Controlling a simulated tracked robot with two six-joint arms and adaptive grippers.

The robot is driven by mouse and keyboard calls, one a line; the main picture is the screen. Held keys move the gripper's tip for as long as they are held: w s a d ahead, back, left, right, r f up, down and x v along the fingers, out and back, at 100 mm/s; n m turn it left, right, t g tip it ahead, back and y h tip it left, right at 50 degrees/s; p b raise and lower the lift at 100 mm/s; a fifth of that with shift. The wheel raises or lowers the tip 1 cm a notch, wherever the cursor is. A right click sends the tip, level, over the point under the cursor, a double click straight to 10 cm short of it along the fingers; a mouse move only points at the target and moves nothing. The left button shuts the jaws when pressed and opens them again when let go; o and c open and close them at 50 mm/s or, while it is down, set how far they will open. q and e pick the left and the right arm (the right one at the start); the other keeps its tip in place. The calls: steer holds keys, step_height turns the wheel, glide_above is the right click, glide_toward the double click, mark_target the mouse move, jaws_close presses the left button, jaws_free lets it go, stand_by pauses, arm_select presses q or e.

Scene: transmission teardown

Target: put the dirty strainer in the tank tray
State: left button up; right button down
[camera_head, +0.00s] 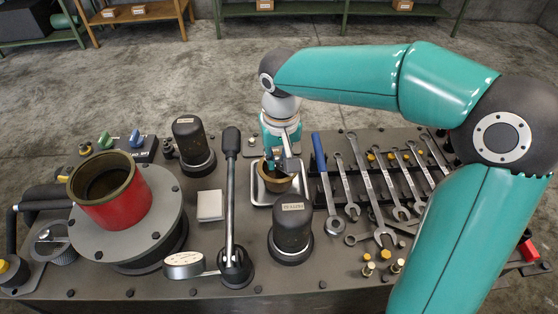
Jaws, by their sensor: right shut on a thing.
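My right gripper (280,158) points down over a small metal tray (262,198) near the middle of the bench. It is shut on a brown, cup-like strainer (277,184). The strainer is within the tray's outline; I cannot tell whether it touches the tray floor. The gripper hides part of the strainer's top and the tray's far side. My left gripper is not in view.
A black lever (231,170) stands left of the tray, and a black capped cylinder (292,228) stands in front of it. Wrenches (363,180) lie to the right.

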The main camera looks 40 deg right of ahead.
mark_target(280, 172)
steer(key=shift+f, duration=0.6)
steer(key=c, duration=1.1)
jaws_free()
steer(key=shift+f, duration=0.1)
steer(key=shift+o, duration=0.2)
steer(key=shift+r, duration=0.2)
step_height(280, 172, up, 12)
steer(key=s+p, duration=0.1)
steer(key=shift+s+a, duration=0.25)
steer(key=shift+f, duration=0.15)
